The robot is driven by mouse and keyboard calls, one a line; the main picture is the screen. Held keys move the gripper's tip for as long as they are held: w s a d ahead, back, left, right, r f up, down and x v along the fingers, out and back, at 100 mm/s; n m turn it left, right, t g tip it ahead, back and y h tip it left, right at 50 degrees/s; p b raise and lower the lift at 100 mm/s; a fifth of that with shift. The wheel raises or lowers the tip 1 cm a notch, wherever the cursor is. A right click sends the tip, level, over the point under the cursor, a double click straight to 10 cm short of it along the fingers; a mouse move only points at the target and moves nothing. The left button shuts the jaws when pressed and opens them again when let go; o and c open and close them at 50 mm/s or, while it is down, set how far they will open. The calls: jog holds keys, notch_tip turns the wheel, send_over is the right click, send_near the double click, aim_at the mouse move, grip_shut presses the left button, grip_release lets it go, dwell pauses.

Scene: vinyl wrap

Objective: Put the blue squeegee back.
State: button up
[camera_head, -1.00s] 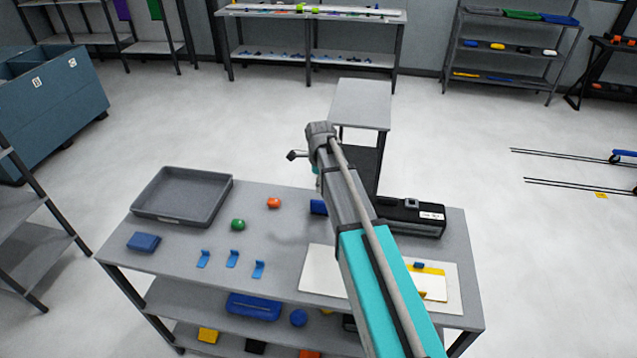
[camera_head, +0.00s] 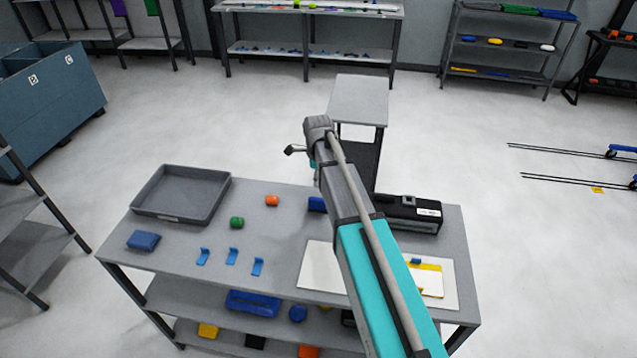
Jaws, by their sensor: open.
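Several small blue pieces lie on the grey workbench (camera_head: 180,258), and I cannot tell for sure which is the squeegee. One small blue piece (camera_head: 416,262) lies on the yellow sheet (camera_head: 432,282) on a white board (camera_head: 318,272). A blue block (camera_head: 143,240) lies at the left, and another blue piece (camera_head: 317,204) is partly hidden by my arm. My gripper (camera_head: 291,150) is small and dark at the far end of my arm, above and beyond the bench, open, with nothing visible in it.
A grey tray (camera_head: 180,218) sits at the bench's back left. An orange piece (camera_head: 271,200) and a green piece (camera_head: 237,222) lie in the middle. A black case (camera_head: 410,214) stands right of my arm. A small grey table (camera_head: 360,97) stands behind.

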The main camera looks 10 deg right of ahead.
jog(key=shift+s, duration=0.1)
jog(key=s+n, duration=2.2)
jog(key=shift+a, duration=0.2)
jog(key=shift+f, duration=0.1)
jog(key=shift+f+b, duration=0.35)
jog(key=shift+b, duration=0.1)
jog(key=shift+s, duration=0.1)
